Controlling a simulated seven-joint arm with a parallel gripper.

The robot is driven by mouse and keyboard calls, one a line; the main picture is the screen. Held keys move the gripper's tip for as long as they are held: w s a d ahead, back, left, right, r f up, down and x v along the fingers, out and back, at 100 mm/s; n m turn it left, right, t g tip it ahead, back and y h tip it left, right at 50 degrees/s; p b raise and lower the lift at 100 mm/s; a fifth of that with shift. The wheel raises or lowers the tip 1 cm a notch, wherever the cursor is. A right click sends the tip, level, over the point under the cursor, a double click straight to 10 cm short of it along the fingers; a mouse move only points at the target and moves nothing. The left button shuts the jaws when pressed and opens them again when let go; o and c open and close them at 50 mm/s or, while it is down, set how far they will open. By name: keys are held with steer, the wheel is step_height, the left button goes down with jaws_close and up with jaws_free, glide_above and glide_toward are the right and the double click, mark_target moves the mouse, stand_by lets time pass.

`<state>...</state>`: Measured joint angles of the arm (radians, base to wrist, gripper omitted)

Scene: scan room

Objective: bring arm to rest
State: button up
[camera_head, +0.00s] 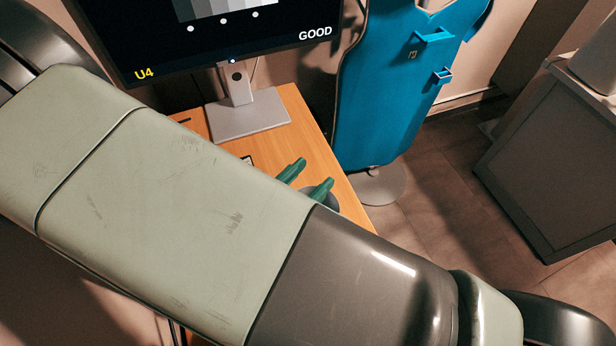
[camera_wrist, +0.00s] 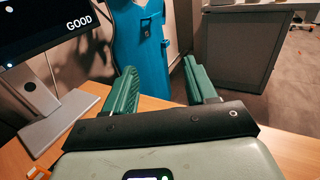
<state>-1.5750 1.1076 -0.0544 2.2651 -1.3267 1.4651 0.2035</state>
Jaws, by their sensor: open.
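My gripper (camera_head: 305,178) shows in the head view as two green fingers past the edge of my arm, over the wooden desk. My pale green and dark grey arm crosses the head view from upper left to lower right and hides much of the desk. In the wrist view my gripper (camera_wrist: 160,68) has its two green fingers wide apart, with nothing between them. The fingers point toward the blue apron and the floor beyond the desk. I cannot tell the gripper's exact height above the desk.
A monitor (camera_head: 130,40) on a grey stand (camera_head: 245,118) is on the wooden desk (camera_head: 312,140). A blue apron (camera_head: 385,90) hangs on a stand beyond the desk's right edge. A grey cabinet (camera_head: 550,160) stands at the right. Floor between them is open.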

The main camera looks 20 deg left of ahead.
steer(key=w+d+r+m+g+h, duration=0.2)
steer(key=d+r+m+g+h, duration=0.1)
steer(key=d+r+m+g, duration=0.5)
steer(key=w+d+r+m+g+h, duration=0.25)
steer(key=d+r+m+g, duration=0.35)
steer(key=d+m, duration=0.3)
steer(key=s+d+r+m+t+y, duration=0.1)
steer(key=s+d+r+m+y, duration=0.1)
steer(key=r+m+y, duration=0.3)
steer(key=s+d+r+m+t+y, duration=0.1)
steer(key=s+d+r+m+y, duration=0.2)
steer(key=r+m, duration=0.6)
steer(key=shift+s+d+r+m+y, duration=0.35)
steer(key=shift+d+m+y, duration=0.35)
steer(key=shift+d+y, duration=0.55)
